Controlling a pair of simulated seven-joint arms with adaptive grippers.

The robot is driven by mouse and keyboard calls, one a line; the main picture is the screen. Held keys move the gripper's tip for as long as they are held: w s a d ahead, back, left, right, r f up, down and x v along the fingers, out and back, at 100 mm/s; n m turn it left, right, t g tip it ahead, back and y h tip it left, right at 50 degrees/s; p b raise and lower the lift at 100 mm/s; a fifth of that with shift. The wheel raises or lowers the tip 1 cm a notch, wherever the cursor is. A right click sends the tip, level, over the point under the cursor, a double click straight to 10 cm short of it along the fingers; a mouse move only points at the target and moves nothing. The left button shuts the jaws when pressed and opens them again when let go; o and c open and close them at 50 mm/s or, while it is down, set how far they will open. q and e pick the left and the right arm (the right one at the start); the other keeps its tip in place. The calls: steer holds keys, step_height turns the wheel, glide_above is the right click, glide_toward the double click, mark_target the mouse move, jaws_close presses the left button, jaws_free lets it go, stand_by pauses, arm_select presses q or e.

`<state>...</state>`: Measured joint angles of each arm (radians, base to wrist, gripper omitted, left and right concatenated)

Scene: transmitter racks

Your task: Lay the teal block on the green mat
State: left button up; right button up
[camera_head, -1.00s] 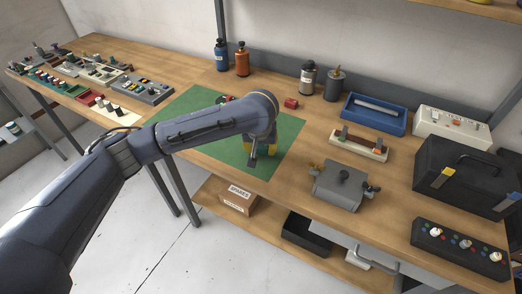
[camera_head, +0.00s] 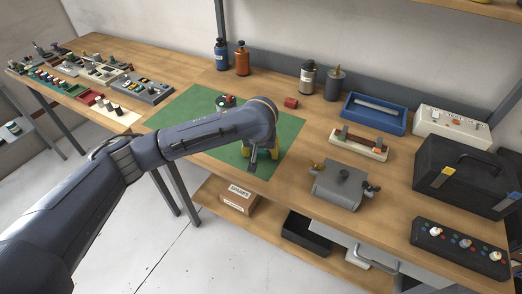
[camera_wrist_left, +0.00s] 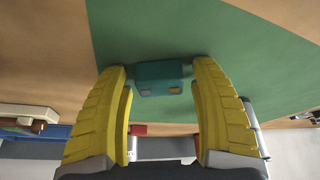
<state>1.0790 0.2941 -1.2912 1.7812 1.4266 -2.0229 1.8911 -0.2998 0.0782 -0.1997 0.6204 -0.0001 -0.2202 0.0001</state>
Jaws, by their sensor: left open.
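The teal block (camera_wrist_left: 160,78) shows in the left wrist view between the yellow fingertips of my left gripper (camera_wrist_left: 163,74). Small gaps show between the block and the fingers. The block appears to rest on the green mat (camera_wrist_left: 245,60). In the head view, my left gripper (camera_head: 262,160) is low over the front right part of the green mat (camera_head: 180,106), open, and the teal block is hidden there by my gripper and arm. My right gripper is not in view.
A small dark and red object (camera_head: 226,101) sits at the mat's back. A red cylinder (camera_head: 291,102) lies just behind the mat's right side. A grey box (camera_head: 341,186) stands to the right. The mat's left part is clear.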

arm_select(q)
steer(key=shift+r, duration=0.1)
steer(key=shift+r, duration=0.3)
steer(key=v, duration=1.1)
steer(key=shift+s+r, duration=0.15)
steer(key=shift+r, duration=0.15)
steer(key=shift+a, duration=0.15)
